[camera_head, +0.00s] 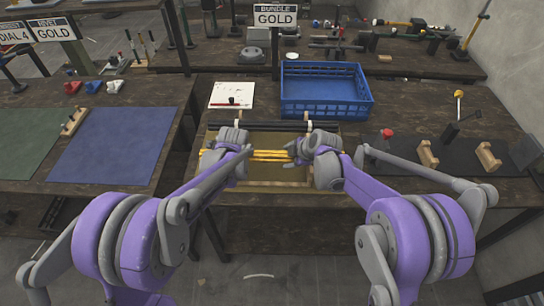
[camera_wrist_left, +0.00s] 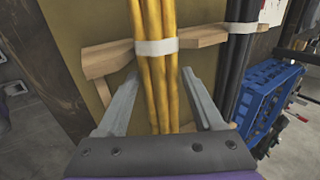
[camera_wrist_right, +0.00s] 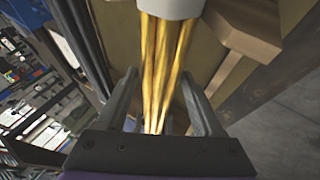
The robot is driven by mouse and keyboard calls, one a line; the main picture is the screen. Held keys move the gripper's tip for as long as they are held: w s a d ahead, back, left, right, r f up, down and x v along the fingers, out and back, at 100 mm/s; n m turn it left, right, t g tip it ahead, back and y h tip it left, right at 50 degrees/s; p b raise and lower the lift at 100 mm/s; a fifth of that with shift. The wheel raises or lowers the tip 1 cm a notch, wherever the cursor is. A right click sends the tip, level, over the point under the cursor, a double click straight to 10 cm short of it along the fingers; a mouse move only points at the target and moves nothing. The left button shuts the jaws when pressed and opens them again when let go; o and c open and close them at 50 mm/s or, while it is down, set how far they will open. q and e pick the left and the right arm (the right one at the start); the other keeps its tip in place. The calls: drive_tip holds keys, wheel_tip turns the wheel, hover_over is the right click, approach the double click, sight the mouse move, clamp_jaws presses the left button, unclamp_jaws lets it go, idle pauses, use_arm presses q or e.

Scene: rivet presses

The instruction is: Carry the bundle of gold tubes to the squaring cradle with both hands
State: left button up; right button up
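The bundle of gold tubes (camera_head: 268,156) lies across a shallow tray at the middle of the bench. A white band (camera_wrist_left: 156,47) wraps it, and it rests on wooden notched supports. My left gripper (camera_wrist_left: 158,88) is open, with a finger on each side of the tubes near their left end. My right gripper (camera_wrist_right: 158,85) is open and straddles the tubes near the right end, beside another white band (camera_wrist_right: 170,8). Small gaps show between fingers and tubes. Wooden notched blocks (camera_head: 428,154) on a dark mat at the right look like the squaring cradle.
A dark tube bundle (camera_wrist_left: 234,75) lies behind the gold one. A blue crate (camera_head: 325,92) stands behind the tray (camera_head: 262,185). A red knob (camera_head: 387,133) and a yellow-topped post (camera_head: 459,96) stand around the dark mat. A blue mat (camera_head: 115,145) lies left.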

use_arm(q)
clamp_jaws()
use_arm(e)
clamp_jaws()
use_arm(q)
drive_tip(key=shift+w+r, duration=0.1)
drive_tip(key=shift+r, duration=0.05)
use_arm(e)
drive_tip(key=shift+w+r, duration=0.1)
drive_tip(key=shift+r, duration=0.05)
